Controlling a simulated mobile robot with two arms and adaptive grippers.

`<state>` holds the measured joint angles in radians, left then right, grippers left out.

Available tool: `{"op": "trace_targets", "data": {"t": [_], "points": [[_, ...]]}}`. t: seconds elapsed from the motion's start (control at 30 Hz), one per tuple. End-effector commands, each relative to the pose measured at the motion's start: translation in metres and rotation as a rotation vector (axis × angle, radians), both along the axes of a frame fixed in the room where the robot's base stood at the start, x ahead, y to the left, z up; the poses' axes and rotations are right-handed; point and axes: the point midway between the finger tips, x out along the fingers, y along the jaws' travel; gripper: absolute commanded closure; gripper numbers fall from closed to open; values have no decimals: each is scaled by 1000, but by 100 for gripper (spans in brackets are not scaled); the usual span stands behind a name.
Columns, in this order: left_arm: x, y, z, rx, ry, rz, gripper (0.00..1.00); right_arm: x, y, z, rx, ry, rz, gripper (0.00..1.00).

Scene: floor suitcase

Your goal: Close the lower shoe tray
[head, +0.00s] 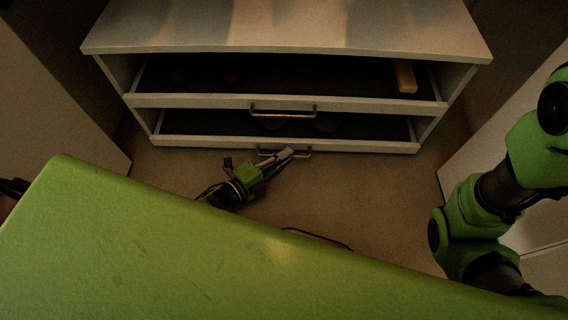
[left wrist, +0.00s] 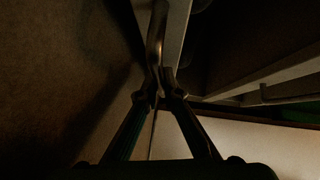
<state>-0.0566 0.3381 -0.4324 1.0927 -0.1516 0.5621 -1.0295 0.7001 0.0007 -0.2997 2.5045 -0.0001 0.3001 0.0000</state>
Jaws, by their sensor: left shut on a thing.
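The lower shoe tray (head: 370,145) is a pale drawer, pulled out part of the way, at the bottom of the white cabinet. Its dark inside shows in the gap above its front, with dim objects partly hidden by the upper tray. A metal bar handle (head: 305,153) is on its front. My left gripper (head: 286,153) reaches up to this handle and is shut on it. In the left wrist view the fingers (left wrist: 158,88) close around the bar (left wrist: 157,35), with the pale tray front beside it. My right gripper is out of view.
The upper tray (head: 370,106) is also pulled out, with its own handle (head: 283,112) and a beige block (head: 405,76) inside. Pale panels stand at left (head: 60,120) and right (head: 500,150).

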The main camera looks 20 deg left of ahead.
Motion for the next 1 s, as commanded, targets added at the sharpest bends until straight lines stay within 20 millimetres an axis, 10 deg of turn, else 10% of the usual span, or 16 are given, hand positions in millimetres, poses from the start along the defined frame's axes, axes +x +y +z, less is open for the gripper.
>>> {"op": "trace_targets", "data": {"t": [0.57, 0.67, 1.0], "points": [[11, 6, -1, 5, 2, 7, 100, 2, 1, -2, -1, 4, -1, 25], [12, 6, 0, 4, 0, 7, 76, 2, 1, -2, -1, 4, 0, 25], [9, 5, 1, 1, -1, 4, 76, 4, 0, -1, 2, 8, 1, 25]]}}
